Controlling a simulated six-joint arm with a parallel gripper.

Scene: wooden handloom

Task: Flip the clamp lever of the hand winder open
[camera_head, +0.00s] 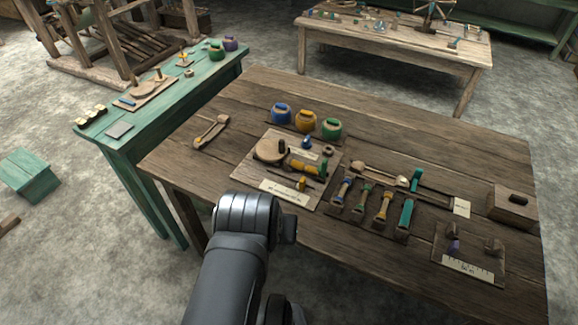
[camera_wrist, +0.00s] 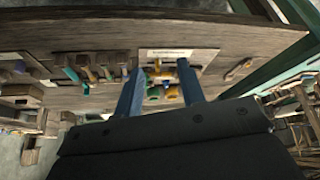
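The likely hand winder is a pale board (camera_head: 243,170) on the wooden table, carrying a round wooden disc (camera_head: 268,150) with a dark knob, a yellow spool-like part (camera_head: 303,168) and a small green part (camera_head: 327,168). I cannot tell which part is the clamp lever, or how it stands. In the wrist view the board (camera_wrist: 208,56) appears beyond my gripper (camera_wrist: 160,67), with its yellow part (camera_wrist: 156,73) between the fingers. The two blue fingers are spread apart with nothing held. My fingers do not show in the head view.
Blue, yellow and green pots (camera_head: 305,121) stand behind the board. Wooden-handled tools (camera_head: 383,206) lie in a rack to its right. A wooden block (camera_head: 512,206) and a small board with a scale (camera_head: 470,266) are at far right. A wooden tool (camera_head: 211,132) lies left.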

